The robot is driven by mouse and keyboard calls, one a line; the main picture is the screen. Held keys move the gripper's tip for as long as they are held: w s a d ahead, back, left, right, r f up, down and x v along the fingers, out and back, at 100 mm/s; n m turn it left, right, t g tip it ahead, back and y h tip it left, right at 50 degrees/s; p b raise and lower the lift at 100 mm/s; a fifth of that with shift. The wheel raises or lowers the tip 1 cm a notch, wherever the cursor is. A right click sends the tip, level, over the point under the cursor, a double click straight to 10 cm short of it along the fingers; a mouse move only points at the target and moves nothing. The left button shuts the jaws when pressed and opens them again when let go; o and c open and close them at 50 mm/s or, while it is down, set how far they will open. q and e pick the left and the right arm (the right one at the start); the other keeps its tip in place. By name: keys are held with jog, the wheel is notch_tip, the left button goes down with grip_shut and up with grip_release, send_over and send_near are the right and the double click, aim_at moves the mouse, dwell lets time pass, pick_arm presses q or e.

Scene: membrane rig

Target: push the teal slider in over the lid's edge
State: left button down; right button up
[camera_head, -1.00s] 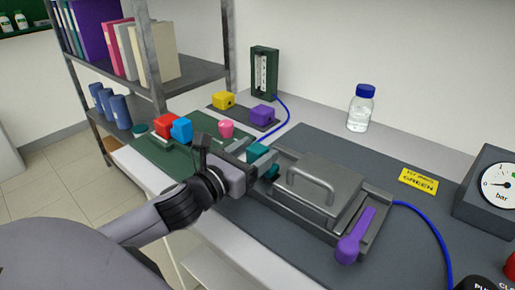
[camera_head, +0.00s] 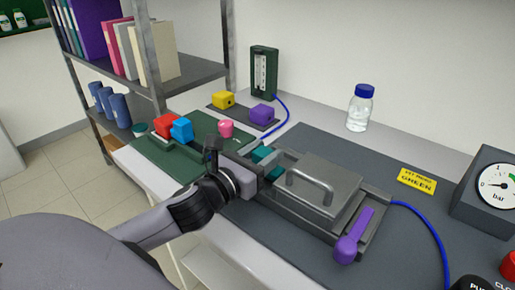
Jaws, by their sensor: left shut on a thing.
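The teal slider (camera_head: 264,155) is at the left end of the grey metal rig, beside the lid (camera_head: 318,186) with its arched handle. My left gripper (camera_head: 266,165) reaches in from the left and is shut on the teal slider. Its fingers and the slider partly hide each other, so I cannot tell whether the slider overlaps the lid's edge. The lid lies flat on the rig body (camera_head: 300,224). My right gripper is not in view.
A purple lever (camera_head: 354,238) is at the rig's right end. A yellow sign (camera_head: 417,181), a pressure gauge (camera_head: 492,186) and a blue-capped bottle (camera_head: 360,108) stand beyond. Red and blue blocks (camera_head: 181,129) and a pink piece (camera_head: 226,129) sit on the green mat (camera_head: 160,158).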

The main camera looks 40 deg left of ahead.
pick_arm(q)
jog(key=shift+d, duration=0.55)
jog(key=c, duration=0.6)
grip_release()
jog(key=shift+d, duration=0.1)
jog(key=shift+c, duration=0.2)
jog(key=shift+s, duration=0.1)
jog(key=s, duration=0.3)
jog(key=s+b, duration=0.1)
jog(key=s, duration=0.1)
jog(key=shift+s+a+f, duration=0.1)
jog(key=shift+a, duration=0.15)
jog(key=shift+s, duration=0.9)
